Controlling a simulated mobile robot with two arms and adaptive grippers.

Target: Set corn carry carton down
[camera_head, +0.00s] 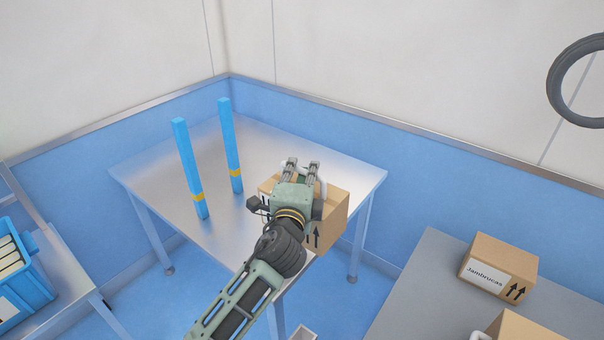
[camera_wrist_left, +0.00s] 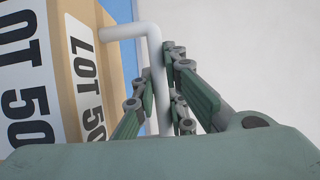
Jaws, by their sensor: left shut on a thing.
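The carry carton (camera_head: 334,212) is a brown cardboard box with black up arrows and a white handle. In the head view it is over the right front part of the metal table (camera_head: 165,160), and I cannot tell whether it touches the top. My left gripper (camera_head: 301,166) is above the carton and hides much of it. In the left wrist view its fingers (camera_wrist_left: 157,85) are shut around the white handle (camera_wrist_left: 154,62). The carton's side (camera_wrist_left: 92,12) there carries white labels reading "LOT 50", cut off. No word "corn" is readable. My right gripper is out of view.
Two blue posts (camera_head: 188,168) (camera_head: 230,146) with yellow bands stand on the table, left of the carton. A "Jambrucas" carton (camera_head: 499,267) and another carton (camera_head: 515,328) are on a grey table (camera_head: 420,290) at right. A blue crate (camera_head: 35,275) is at left.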

